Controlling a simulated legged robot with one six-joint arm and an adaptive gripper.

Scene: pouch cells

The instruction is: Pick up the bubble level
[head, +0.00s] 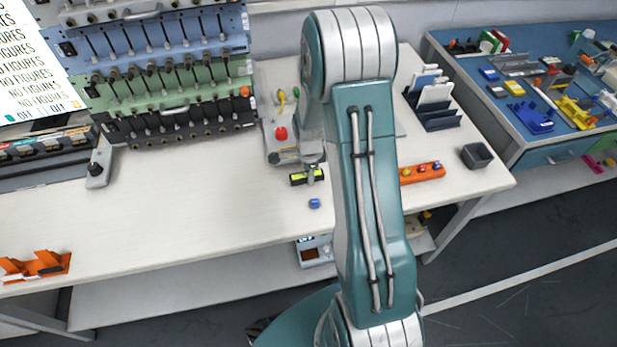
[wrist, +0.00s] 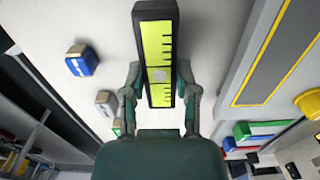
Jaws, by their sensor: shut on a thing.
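The bubble level (head: 299,179) is a black bar with a yellow-green face, near the middle of the white table in the head view. In the wrist view the bubble level (wrist: 157,45) runs lengthwise between the fingers, with black ruler marks and a pale round spot on its face. My gripper (wrist: 159,70) is shut on its sides, one finger on each side. In the head view my gripper (head: 311,168) is small and partly hides the level. I cannot tell whether the level touches the table or is just above it.
A small blue block (head: 314,203) lies just in front of the level; a blue-topped block shows in the wrist view (wrist: 82,62). A grey station with a red button (head: 281,133) stands behind. An orange holder (head: 422,173) and grey cup (head: 477,155) are right. The table's left middle is clear.

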